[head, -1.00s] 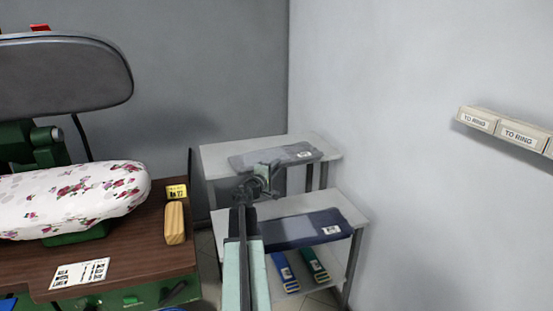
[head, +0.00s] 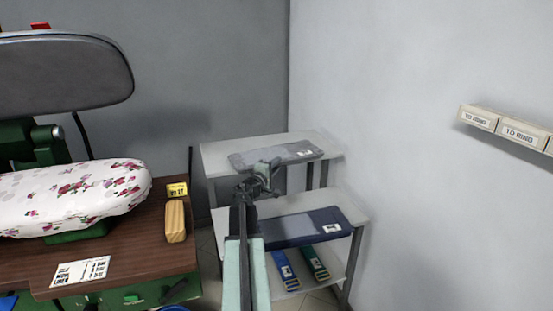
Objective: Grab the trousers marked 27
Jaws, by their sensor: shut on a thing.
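Grey folded trousers (head: 298,151) with a white tag lie on the upper tier of a stepped white shelf unit. Dark blue folded trousers (head: 318,224) with a white tag lie on the tier below. The tag numbers are too small to read. My gripper (head: 268,173) is at the front left edge of the grey trousers, shut on them. The jaws and my arm hide part of that edge and part of the blue trousers' left end.
The shelf unit (head: 222,160) stands in the corner by the right wall. Two rolled items, blue (head: 284,270) and green (head: 314,263), lie on its bottom tier. A pressing machine (head: 70,200) with a floral pad and wooden table is at left. A wall ledge with labelled boxes (head: 523,134) is at right.

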